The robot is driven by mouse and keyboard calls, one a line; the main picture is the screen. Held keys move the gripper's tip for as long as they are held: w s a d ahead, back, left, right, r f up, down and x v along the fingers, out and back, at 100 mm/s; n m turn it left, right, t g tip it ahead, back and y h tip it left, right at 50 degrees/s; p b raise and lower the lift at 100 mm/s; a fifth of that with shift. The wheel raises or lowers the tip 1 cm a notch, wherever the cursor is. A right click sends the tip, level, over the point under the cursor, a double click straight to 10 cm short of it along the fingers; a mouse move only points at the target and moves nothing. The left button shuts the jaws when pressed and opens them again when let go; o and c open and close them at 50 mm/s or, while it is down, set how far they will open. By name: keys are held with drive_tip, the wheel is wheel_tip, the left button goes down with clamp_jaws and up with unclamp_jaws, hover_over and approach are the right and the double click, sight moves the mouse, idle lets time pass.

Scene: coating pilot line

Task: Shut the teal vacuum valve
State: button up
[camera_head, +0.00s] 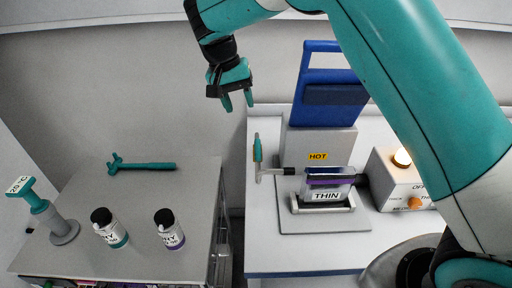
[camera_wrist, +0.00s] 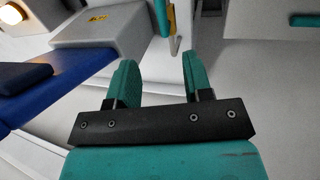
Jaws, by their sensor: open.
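The teal valve handle (camera_head: 257,148) stands upright on a grey metal pipe fitting (camera_head: 270,172) at the left of the hot unit (camera_head: 330,140), in the head view. In the wrist view a teal bar (camera_wrist: 161,17) with a yellow strip beside it shows at the top, beyond the fingers; this appears to be the handle. My gripper (camera_head: 238,100) hangs above and to the left of the valve, open and empty, apart from it. In the wrist view its two teal fingers (camera_wrist: 158,62) are spread with nothing between them.
A blue lid or press (camera_head: 325,80) stands raised behind the valve. A box with a lit lamp (camera_head: 400,180) sits right. On the left grey table (camera_head: 140,215) are two black-capped bottles (camera_head: 110,228), a teal T-shaped tool (camera_head: 145,166) and a teal stand (camera_head: 45,212). A gap separates the tables.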

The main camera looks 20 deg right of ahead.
sight(257, 152)
drive_tip(key=p+x, duration=0.4)
drive_tip(key=x, duration=1.2)
drive_tip(key=shift+d+f+p, duration=0.15)
drive_tip(key=shift+f+p, duration=0.15)
drive_tip(key=shift+p, duration=0.1)
clamp_jaws()
